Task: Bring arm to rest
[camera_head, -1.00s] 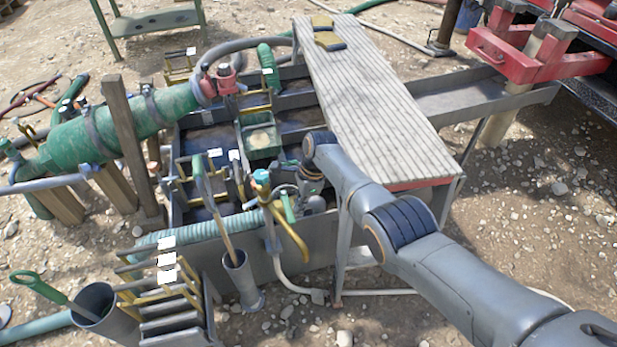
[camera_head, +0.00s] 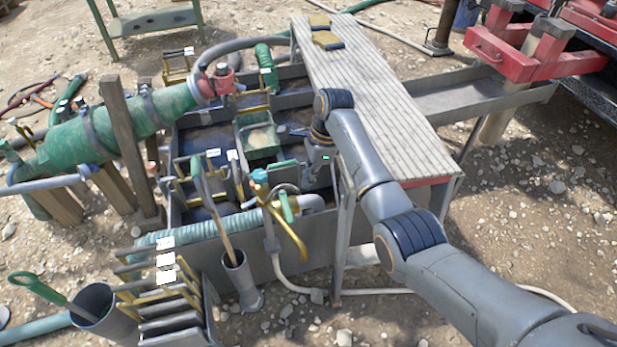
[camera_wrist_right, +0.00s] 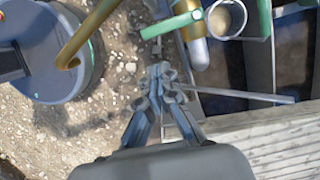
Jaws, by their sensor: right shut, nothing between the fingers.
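My right arm reaches in from the lower right of the head view, over the near part of the plank walkway (camera_head: 365,85). Its right gripper (camera_head: 312,168) hangs beside the walkway's left edge, above the mud tank (camera_head: 290,262). In the right wrist view the right gripper (camera_wrist_right: 163,85) is shut with nothing between its fingertips. Its fingertips are apart from the tank fittings and the ground seen beyond them. My left gripper is in neither view.
A yellow hooked handle (camera_head: 288,232) and a wooden-handled tool (camera_head: 218,215) in a grey tube stand left of the gripper. A green hopper (camera_head: 260,140) is behind it. Red steelwork (camera_head: 535,55) stands at the far right. Open gravel (camera_head: 540,225) lies right of the walkway.

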